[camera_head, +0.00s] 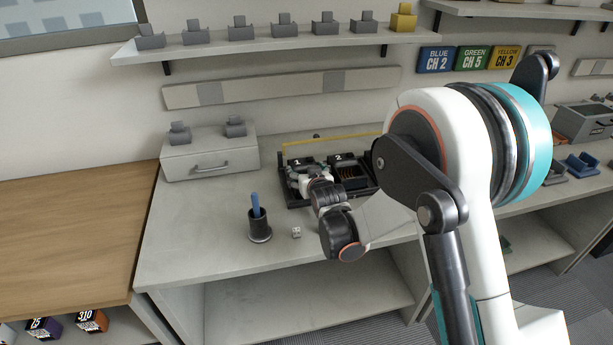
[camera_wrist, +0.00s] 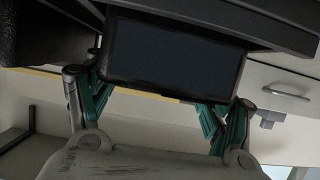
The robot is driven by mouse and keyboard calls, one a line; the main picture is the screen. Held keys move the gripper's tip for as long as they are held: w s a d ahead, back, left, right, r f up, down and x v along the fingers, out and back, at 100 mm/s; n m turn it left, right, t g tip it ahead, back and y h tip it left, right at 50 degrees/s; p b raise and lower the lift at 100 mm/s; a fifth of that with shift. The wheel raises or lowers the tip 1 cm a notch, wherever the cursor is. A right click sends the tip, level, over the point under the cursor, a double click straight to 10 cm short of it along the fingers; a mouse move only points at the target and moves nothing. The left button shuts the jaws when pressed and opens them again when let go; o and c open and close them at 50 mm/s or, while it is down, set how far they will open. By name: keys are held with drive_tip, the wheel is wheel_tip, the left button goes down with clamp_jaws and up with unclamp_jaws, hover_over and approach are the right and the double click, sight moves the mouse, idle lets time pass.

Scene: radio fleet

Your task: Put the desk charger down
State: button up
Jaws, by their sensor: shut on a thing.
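My gripper (camera_head: 297,176) is at the front left of a black unit (camera_head: 357,184) on the grey bench, by the part marked 1. In the wrist view my gripper (camera_wrist: 165,100) has its teal fingers on both sides of a dark, flat-faced block (camera_wrist: 175,55) and is shut on it. I take this block to be the desk charger. In the head view my gripper and wrist cover part of it. I cannot tell whether it touches the bench or is part of the marked unit.
A black cup (camera_head: 260,229) with a blue stick and a small white cube (camera_head: 296,232) stand in front of the gripper, to the left. A drawer box (camera_head: 210,156) stands at the back left. A yellow bar (camera_head: 330,143) runs behind the black unit. The left bench is clear.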

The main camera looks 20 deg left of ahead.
drive_tip(key=shift+f, duration=0.2)
drive_tip(key=o, duration=1.9)
drive_tip(key=shift+o, duration=0.8)
drive_tip(key=shift+w+f, duration=0.1)
drive_tip(key=shift+f, duration=0.05)
